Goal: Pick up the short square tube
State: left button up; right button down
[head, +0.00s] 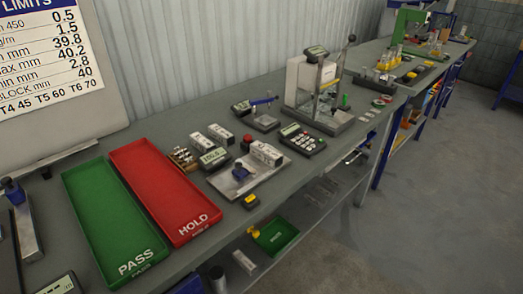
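I cannot pick out the short square tube with certainty. A pale, short block-like piece (245,262) lies on the lower shelf below the table's front edge; it is too small to tell if it is hollow. A grey upright cylinder (218,279) stands to its left. Neither of my grippers is in view.
A green PASS tray (105,222) and a red HOLD tray (165,190) lie empty on the grey table. A metal fixture plate (232,186), a keypad device (303,139) and a test stand (318,92) stand to the right. A green bin (276,236) is below.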

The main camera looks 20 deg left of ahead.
aim_at(272, 158)
jog(key=i+u, duration=0.25)
jog(key=i, duration=0.25)
jog(key=i+l+u, duration=0.2)
jog(key=i, duration=0.3)
